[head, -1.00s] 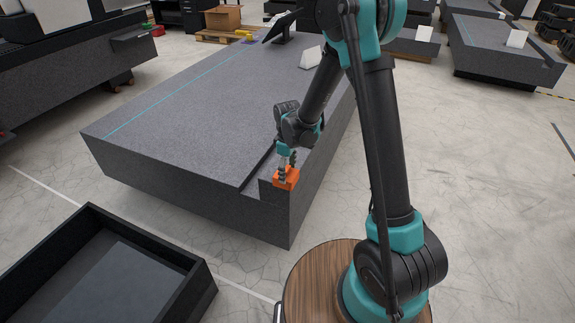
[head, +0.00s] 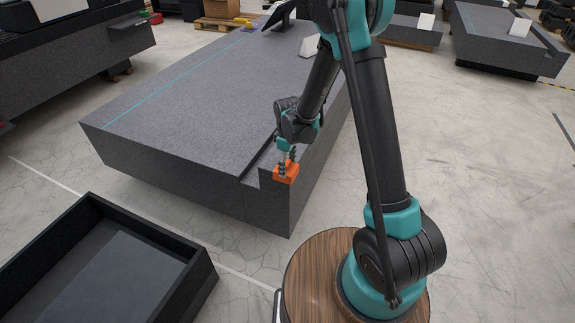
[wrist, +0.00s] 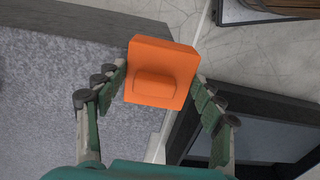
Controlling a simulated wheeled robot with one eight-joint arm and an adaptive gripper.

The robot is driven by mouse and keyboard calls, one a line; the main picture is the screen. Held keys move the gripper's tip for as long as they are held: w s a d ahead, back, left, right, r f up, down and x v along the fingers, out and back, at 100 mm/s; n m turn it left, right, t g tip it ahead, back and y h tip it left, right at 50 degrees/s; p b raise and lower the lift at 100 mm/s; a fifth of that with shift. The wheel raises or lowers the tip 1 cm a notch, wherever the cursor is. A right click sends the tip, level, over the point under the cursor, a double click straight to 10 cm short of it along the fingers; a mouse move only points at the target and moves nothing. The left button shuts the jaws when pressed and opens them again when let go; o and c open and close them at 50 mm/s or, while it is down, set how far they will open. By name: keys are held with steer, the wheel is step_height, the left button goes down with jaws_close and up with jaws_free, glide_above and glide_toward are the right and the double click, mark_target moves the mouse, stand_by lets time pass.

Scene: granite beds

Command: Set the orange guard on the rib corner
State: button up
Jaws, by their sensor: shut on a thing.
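The orange guard (head: 286,172) is a small block with a raised rounded tab on its top face. It is at the front end of the dark granite rib (head: 274,196), on the near right corner of the big granite bed (head: 190,110). Whether it rests on the rib or hangs just above it, I cannot tell. My gripper (head: 287,158) comes down from above and is shut on the guard. In the wrist view the guard (wrist: 160,72) lies between the two fingers, and the rib under it is mostly hidden.
A black open-topped tray (head: 205,275) stands on the floor at the lower left, close to the bed. A white wedge-shaped block (head: 309,47) sits farther back on the bed. Pale floor (head: 470,170) is open to the right. Other granite beds (head: 500,40) stand behind.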

mark_target(287, 163)
steer(key=shift+f, duration=0.3)
steer(key=shift+w+a, duration=0.15)
steer(key=shift+w, duration=0.1)
stand_by(0.7)
steer(key=o, duration=1)
step_height(287, 163, up, 12)
stand_by(0.4)
